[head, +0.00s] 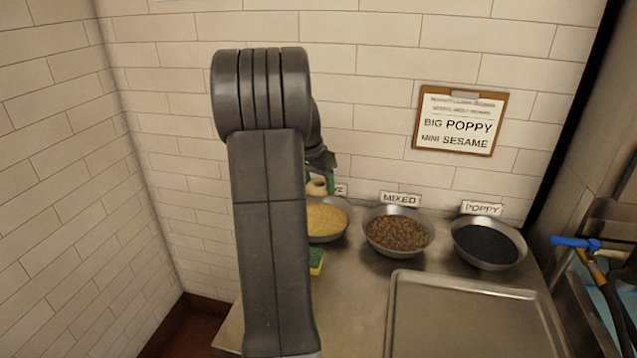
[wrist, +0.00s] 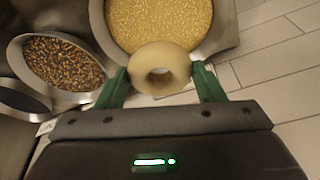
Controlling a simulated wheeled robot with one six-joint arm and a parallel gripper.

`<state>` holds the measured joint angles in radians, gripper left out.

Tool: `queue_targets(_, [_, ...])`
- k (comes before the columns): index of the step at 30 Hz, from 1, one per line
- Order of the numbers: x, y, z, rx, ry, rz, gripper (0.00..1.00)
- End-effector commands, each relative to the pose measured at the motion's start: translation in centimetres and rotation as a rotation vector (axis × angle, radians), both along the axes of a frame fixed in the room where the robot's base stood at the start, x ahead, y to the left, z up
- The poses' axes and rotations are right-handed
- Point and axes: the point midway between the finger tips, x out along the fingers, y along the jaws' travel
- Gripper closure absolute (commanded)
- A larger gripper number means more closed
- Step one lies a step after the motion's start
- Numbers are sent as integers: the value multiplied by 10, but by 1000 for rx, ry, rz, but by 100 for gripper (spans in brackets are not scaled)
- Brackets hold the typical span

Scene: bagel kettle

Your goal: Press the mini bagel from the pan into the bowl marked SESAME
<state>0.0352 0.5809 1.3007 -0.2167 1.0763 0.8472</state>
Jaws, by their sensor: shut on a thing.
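My gripper (wrist: 161,78) is shut on the mini bagel (wrist: 142,68), a pale ring held between its green fingers. The bagel also shows in the head view (head: 317,187), above the bowl of pale sesame-like seeds (head: 330,239). In the wrist view that bowl (wrist: 223,30) lies beyond the bagel, which overlaps its near edge. The bagel looks plain on its visible side; its underside is hidden, and I cannot tell whether it touches the seeds. The bowl's label (head: 341,190) is mostly hidden by my arm; only its last letters show.
The MIXED bowl (head: 398,253) and the POPPY bowl (head: 487,264) stand to the right. An empty metal tray (head: 470,320) lies in front. A green and yellow sponge (head: 316,262) is beside my arm. A clipboard (head: 458,120) on the wall reads BIG POPPY, MINI SESAME.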

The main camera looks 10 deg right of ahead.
Motion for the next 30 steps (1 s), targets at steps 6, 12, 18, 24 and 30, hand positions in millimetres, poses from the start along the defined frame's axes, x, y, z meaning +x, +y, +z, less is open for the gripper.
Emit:
queue_targets(6, [0,0,-30,0,0,1,60])
queue_targets(12, [0,0,-54,0,2,1,60])
queue_targets(18, [0,0,-76,1,1,1,60])
queue_targets(24, [0,0,-88,0,0,1,60])
queue_targets(30, [0,0,-89,0,0,1,60])
